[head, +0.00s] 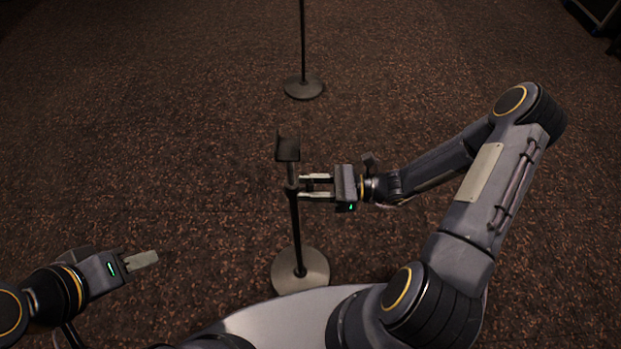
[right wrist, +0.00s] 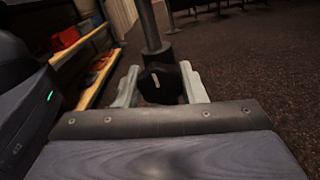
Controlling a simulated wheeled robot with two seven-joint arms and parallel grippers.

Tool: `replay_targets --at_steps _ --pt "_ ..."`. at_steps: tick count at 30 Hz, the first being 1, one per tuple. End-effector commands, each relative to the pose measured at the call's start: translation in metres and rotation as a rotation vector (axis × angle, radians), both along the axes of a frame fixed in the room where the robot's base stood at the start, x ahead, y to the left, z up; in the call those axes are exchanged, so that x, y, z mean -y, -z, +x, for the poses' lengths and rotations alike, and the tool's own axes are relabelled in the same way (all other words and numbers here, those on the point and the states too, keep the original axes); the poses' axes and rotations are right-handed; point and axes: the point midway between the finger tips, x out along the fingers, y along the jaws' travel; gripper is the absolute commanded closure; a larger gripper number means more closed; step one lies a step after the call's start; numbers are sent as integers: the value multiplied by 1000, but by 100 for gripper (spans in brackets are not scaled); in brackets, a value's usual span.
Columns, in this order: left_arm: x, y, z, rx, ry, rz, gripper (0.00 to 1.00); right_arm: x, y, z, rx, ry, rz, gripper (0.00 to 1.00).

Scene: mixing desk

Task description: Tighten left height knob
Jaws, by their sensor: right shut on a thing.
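A dark stand (head: 297,232) with a round grey base and a black block on top stands upright in front of me. Its black height knob (right wrist: 160,84) sits low on the pole in the right wrist view, between my right gripper's fingers. My right gripper (head: 304,188) reaches in from the right side of the pole and is shut on the knob. In the head view the knob is mostly hidden by the fingers. My left gripper (head: 143,260) is at lower left, apart from the stand, and I cannot tell its opening.
A second stand (head: 303,88) with a round base is farther back. Brown speckled carpet (head: 150,130) around both stands is clear. In the right wrist view, a wooden shelf (right wrist: 92,70) with red and orange items is at the left.

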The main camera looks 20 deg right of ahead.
Motion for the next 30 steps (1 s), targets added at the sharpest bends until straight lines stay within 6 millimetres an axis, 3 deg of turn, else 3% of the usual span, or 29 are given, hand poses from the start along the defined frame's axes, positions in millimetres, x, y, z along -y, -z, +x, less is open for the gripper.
replay_targets --at_steps 1,11,12,17,26,30 --pt "0 -8 0 0 0 0 64 0 -3 0 -41 0 12 86" --pt "0 -6 0 -1 0 0 64 0 0 0 -85 1 25 86" --pt "0 -6 0 -1 0 0 64 0 0 0 -85 0 26 62" --pt "0 -6 0 -1 0 0 64 0 0 0 -84 0 25 41" --pt "0 -6 0 -1 0 0 64 2 0 0 -82 1 25 41" --pt "0 -6 0 -1 0 0 64 17 1 -3 -82 4 23 41"
